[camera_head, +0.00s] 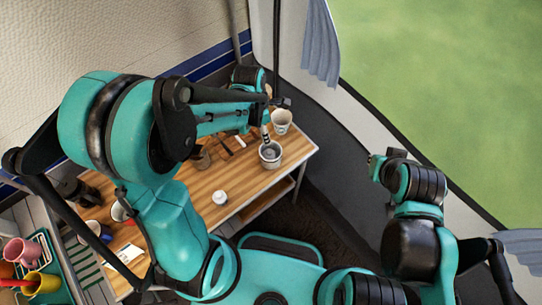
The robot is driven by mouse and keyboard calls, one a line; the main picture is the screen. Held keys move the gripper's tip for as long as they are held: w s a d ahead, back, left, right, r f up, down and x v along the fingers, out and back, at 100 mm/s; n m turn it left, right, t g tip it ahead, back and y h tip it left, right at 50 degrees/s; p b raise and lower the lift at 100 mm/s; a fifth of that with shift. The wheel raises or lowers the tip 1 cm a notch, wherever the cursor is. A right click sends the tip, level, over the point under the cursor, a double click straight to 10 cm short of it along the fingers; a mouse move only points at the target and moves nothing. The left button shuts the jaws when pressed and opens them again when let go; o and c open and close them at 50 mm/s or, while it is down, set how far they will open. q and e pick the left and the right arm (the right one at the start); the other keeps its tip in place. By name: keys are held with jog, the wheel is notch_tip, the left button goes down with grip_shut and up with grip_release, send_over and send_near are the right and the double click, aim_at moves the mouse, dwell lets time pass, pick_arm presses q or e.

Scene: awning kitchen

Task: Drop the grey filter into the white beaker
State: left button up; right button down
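A grey-white round container (270,155) with a pale rim and darker inside is near the table's right edge; it may be the grey filter, but I cannot be sure. A white cup (282,117), possibly the white beaker, stands just behind it and to the right. My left gripper (266,133) reaches down to the far rim of the grey-white container. Its fingers are small and partly hidden by my arm, so I cannot tell whether they grip the rim. My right gripper (376,166) is off the table to the right, its fingers unclear.
The wooden table (258,184) has a small white round item (220,197) near its front edge. Cups (121,211) and a dark pot stand at left. Pink and yellow cups (41,283) sit at lower left. The table front is mostly clear.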

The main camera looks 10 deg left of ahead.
pick_arm(q)
notch_tip(320, 180, up, 10)
jog(key=a, duration=0.1)
jog(key=shift+s, duration=0.35)
jog(key=s+a+f+m+t+b, duration=0.1)
jog(key=s+f+m+t+b, duration=0.1)
jog(key=m, duration=1)
jog(key=s+a+f+m+t+y+b, duration=0.1)
jog(key=s+a+f+m+t+b, duration=0.1)
jog(key=s+m+t+b, duration=0.2)
jog(key=s+m+b, duration=0.1)
jog(key=s+m, duration=0.2)
jog(key=m, duration=0.4)
jog(key=shift+s+a+f+m+t+b, duration=0.2)
jog(key=shift+s+m+t+b, duration=0.1)
jog(key=shift+m+b, duration=0.1)
